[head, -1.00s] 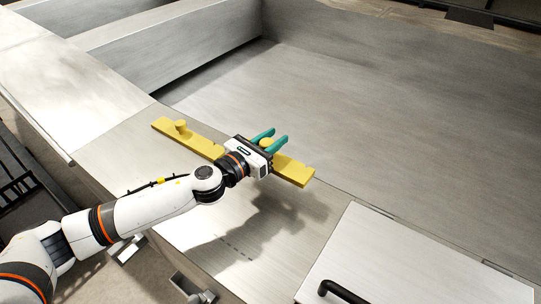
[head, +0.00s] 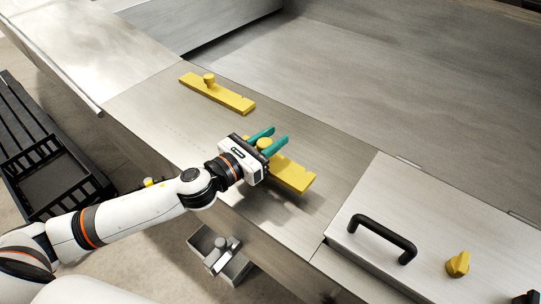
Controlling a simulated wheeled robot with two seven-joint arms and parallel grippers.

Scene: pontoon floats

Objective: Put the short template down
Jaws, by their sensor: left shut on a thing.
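My left gripper (head: 268,140) is shut on the knob of a yellow bar, the short template (head: 291,174), over the metal deck. The gripper hides part of this template. A shadow lies close below it, so it seems to be held just above the deck; I cannot tell if an edge touches. A second yellow template (head: 225,97) with a round knob lies flat on the deck, farther back and to the left, apart from the held one. My right gripper is not in view.
A metal hatch lid (head: 370,275) with a black handle (head: 383,238) and a yellow knob (head: 458,264) is at the right. A deep metal recess (head: 400,120) lies behind. A black rack (head: 45,170) stands at the left. Bare deck (head: 150,110) is left of the templates.

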